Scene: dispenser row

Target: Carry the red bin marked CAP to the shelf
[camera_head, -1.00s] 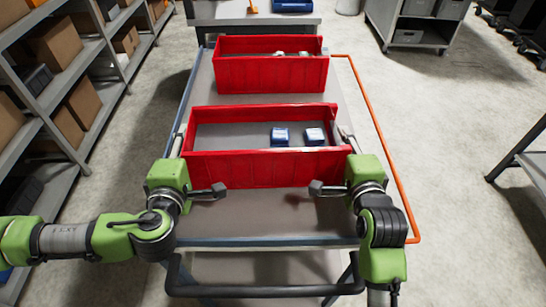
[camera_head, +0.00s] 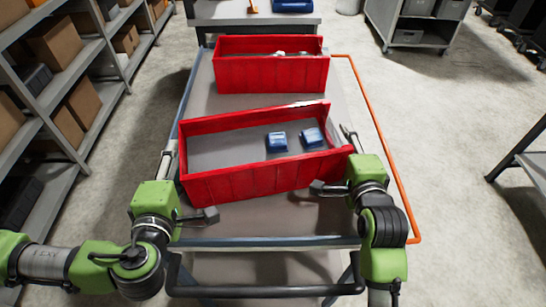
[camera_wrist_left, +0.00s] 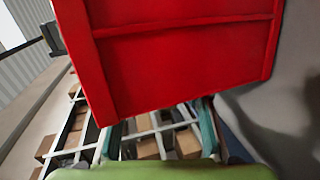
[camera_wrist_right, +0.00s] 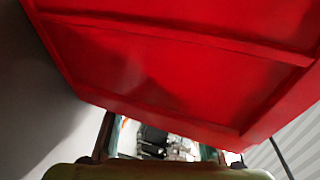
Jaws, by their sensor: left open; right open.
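Two red open bins stand on the cart. The near bin (camera_head: 260,178) sits askew, its left end closer to me, with two blue items (camera_head: 277,142) inside. The far bin (camera_head: 270,74) holds small pale items. I cannot read a CAP marking on either. My left gripper (camera_head: 190,182) is open at the near bin's left front corner, one finger along its left side and one in front. My right gripper (camera_head: 334,161) is open around its right front corner. Both wrist views show a red bin wall close up, in the left (camera_wrist_left: 180,50) and in the right (camera_wrist_right: 170,70); contact is unclear.
The grey cart top (camera_head: 290,208) has an orange rail (camera_head: 374,124) on its right and a dark handle bar (camera_head: 265,290) in front. Shelves with cardboard boxes (camera_head: 55,45) stand at left. A table (camera_head: 255,14) is behind the cart. Open floor lies at right.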

